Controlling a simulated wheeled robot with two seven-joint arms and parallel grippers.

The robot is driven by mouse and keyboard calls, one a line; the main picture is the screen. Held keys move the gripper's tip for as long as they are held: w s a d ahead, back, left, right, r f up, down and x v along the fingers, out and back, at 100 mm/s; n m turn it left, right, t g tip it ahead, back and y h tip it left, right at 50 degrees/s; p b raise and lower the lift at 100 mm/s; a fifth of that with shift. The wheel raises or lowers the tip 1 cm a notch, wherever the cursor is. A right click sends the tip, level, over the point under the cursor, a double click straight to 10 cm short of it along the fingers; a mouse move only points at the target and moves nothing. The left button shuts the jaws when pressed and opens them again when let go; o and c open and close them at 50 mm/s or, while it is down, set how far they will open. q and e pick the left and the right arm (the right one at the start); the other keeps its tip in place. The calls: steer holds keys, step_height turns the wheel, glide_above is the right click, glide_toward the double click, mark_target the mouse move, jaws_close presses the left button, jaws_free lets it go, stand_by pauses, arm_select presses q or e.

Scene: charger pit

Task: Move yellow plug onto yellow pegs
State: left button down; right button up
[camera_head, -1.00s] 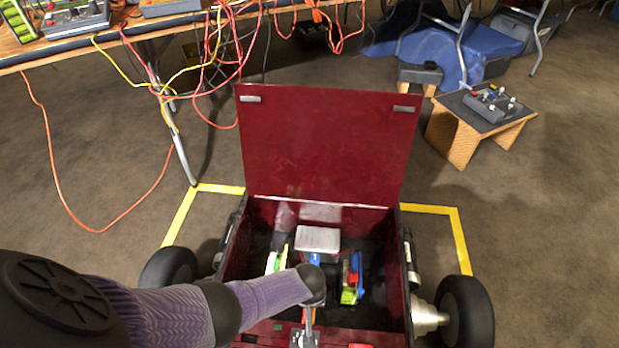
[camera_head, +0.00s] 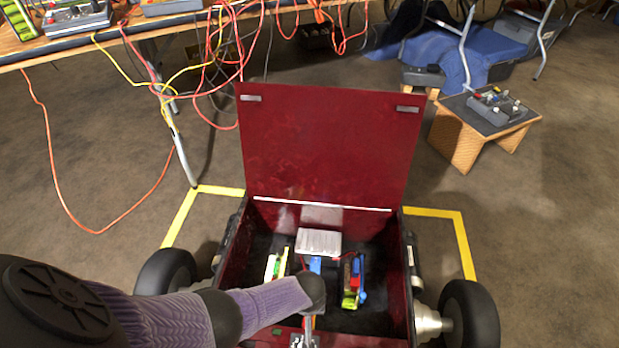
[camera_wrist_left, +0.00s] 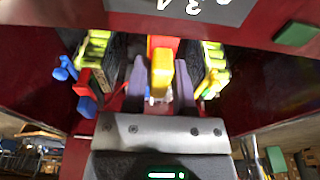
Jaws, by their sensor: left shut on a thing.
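The yellow plug (camera_wrist_left: 160,78) is between the two grey fingers of my left gripper (camera_wrist_left: 160,92) in the left wrist view, with a red part directly behind it. My left gripper is shut on it. In the head view my left arm reaches into the open red box, and the gripper (camera_head: 308,325) is near the box's front wall, where the wrist partly hides it. I cannot make out the yellow pegs in either view. My right gripper is in neither view.
The red box (camera_head: 397,285) has its lid (camera_head: 330,145) raised at the back. Inside are a silver block (camera_head: 318,242), a green-and-yellow part (camera_head: 276,264) and a red, blue and green part (camera_head: 353,280). A wooden stand (camera_head: 460,140) holds a grey panel with knobs (camera_head: 493,105). Cables hang from the table.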

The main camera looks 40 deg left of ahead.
arm_select(q)
steer(key=shift+f, duration=0.3)
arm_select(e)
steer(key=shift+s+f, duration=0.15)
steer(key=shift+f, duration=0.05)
arm_select(q)
steer(key=shift+c, duration=1.8)
jaws_free()
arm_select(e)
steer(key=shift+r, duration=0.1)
arm_select(q)
steer(key=r+p, duration=0.6)
steer(key=r, duration=0.1)
steer(key=s+r+p, duration=0.1)
steer(key=r+p, duration=0.1)
steer(key=r, duration=0.1)
steer(key=shift+d+r+p, duration=0.2)
steer(key=shift+d+p, duration=0.1)
steer(key=shift+p, duration=0.1)
steer(key=shift+f, duration=0.3)
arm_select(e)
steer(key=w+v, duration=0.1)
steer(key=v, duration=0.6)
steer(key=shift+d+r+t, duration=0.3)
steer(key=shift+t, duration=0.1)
